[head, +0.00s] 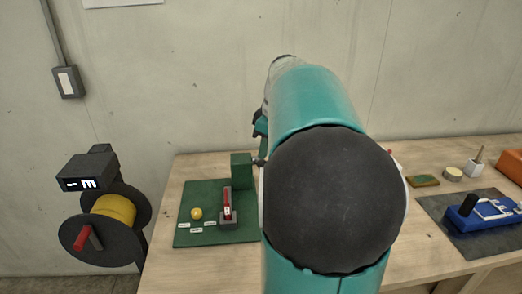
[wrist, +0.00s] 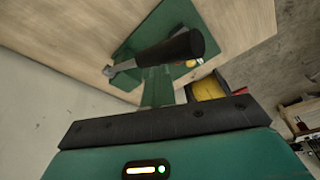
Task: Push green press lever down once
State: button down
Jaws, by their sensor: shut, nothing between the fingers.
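The green press stands on a green board (head: 190,232) on the table; its upright green block (head: 241,171) shows just left of my arm in the head view. In the wrist view, the press lever (wrist: 170,50) has a thick black grip on a metal rod, with the green column (wrist: 157,88) below it in the picture. My gripper (wrist: 170,125) is shut and empty, its dark front edge and green housing filling the bottom of that view. The lever's grip lies beyond this edge, with a visible gap. In the head view, my arm hides most of the lever and my gripper.
A reel with a yellow drum (head: 114,209) stands left of the table. A blue device (head: 480,217) sits on a dark mat at right. Bare wood (head: 400,262) lies in front.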

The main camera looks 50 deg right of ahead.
jog(key=shift+w+a+v, duration=0.1)
jog(key=shift+w+v, duration=0.1)
jog(key=shift+v, duration=0.75)
jog(key=shift+w+a+v, duration=0.1)
jog(key=shift+w+v, duration=0.15)
jog(key=shift+v, duration=0.7)
jog(key=shift+w+a+v, duration=0.1)
jog(key=shift+w+v, duration=0.1)
jog(key=shift+v, duration=0.75)
jog(key=shift+r, duration=0.2)
jog(key=a+f+m+t+h, duration=0.1)
jog(key=a+f+m, duration=0.15)
jog(key=a, duration=1.55)
jog(key=s+a+f+t, duration=0.1)
jog(key=s+a+f, duration=0.3)
jog(key=a, duration=0.3)
jog(key=s+a+f+m+t, duration=0.1)
jog(key=s+a+f, duration=0.4)
jog(key=a+f, duration=0.1)
jog(key=shift+a, duration=0.6)
